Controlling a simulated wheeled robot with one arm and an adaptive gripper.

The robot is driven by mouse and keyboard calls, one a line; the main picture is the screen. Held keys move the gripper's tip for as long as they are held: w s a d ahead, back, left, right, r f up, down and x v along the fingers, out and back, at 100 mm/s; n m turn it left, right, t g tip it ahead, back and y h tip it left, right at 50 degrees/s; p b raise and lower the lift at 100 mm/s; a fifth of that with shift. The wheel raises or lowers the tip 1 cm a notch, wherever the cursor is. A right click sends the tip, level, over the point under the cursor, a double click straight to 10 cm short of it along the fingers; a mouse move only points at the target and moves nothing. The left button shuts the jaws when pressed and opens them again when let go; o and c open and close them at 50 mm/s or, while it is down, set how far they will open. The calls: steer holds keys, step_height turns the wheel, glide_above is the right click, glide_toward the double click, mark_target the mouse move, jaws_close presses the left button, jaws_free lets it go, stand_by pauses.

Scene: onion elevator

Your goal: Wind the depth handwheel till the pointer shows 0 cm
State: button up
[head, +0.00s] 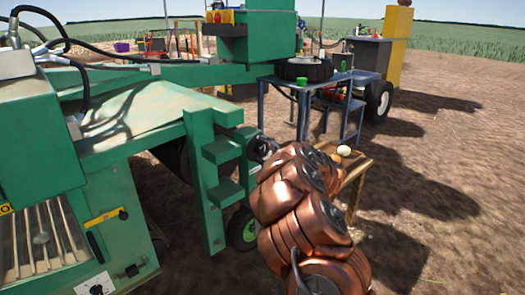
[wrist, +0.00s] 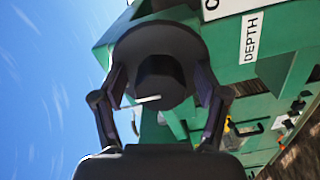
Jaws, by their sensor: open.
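The depth handwheel (head: 262,147) looks like a dark disc beside the green machine's stepped bracket in the head view. In the wrist view the dark round wheel (wrist: 190,50) fills the upper middle, with a black hub at its centre. A white label reading DEPTH (wrist: 252,37) is beside it on the green machine. My gripper (wrist: 160,82) is open, with one finger on each side of the wheel. I cannot tell whether the fingers touch the rim. A short pale line (wrist: 140,101) shows just below the hub. I cannot make out a pointer or centimetre scale.
The green machine (head: 150,115) stands on the left, its stepped bracket (head: 222,150) close to my arm. A small wooden table (head: 355,165) with a pale round object is just behind my arm. A blue workbench (head: 275,80) stands further back. Bare soil is open at right.

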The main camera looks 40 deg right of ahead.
steer(key=s, duration=1.2)
steer(key=shift+a, duration=0.1)
